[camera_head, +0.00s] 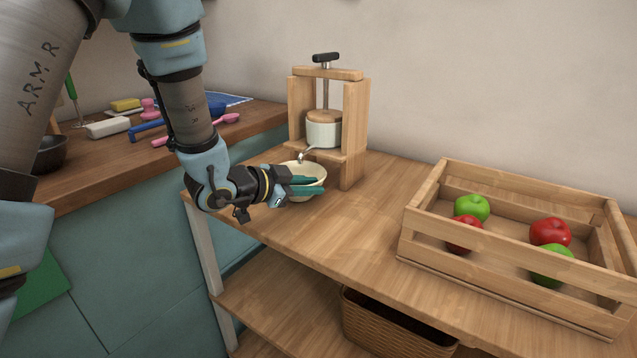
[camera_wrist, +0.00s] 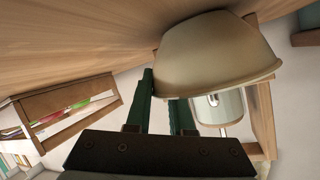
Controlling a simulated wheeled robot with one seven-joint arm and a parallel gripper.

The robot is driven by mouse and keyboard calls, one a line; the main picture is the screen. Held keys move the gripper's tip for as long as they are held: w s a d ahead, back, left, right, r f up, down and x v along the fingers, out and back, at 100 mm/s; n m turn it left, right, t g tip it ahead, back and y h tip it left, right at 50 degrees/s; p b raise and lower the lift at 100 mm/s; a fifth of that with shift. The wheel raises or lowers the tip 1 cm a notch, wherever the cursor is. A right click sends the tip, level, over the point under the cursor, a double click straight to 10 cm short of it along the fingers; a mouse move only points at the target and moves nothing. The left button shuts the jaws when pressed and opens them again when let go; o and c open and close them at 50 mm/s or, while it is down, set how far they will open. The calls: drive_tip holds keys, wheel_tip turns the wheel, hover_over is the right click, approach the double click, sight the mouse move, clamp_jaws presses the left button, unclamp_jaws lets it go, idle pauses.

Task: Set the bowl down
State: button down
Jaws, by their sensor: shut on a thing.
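A cream bowl (camera_head: 308,170) is upright at the left end of the wooden table (camera_head: 350,215), in front of the press and below its spout. My gripper (camera_head: 305,186) reaches in from the left, its green fingers shut on the bowl's rim. In the wrist view the bowl (camera_wrist: 215,50) fills the upper middle, and my gripper (camera_wrist: 165,90) has one finger outside its wall and the other partly hidden behind it. The bowl's base is at or very close to the tabletop; I cannot tell whether it touches.
A wooden press (camera_head: 354,120) with a white pot (camera_head: 323,133) stands just behind the bowl. A slatted crate (camera_head: 430,195) with red and green apples stands at the right. A wicker basket (camera_head: 385,330) is below. The tabletop between bowl and crate is clear.

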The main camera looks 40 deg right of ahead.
drive_tip(key=shift+f, duration=0.1)
drive_tip(key=c, duration=0.8)
unclamp_jaws()
drive_tip(key=shift+r, duration=0.25)
drive_tip(key=v, duration=1.2)
drive_tip(key=shift+b, duration=0.3)
drive_tip(key=shift+f, duration=0.1)
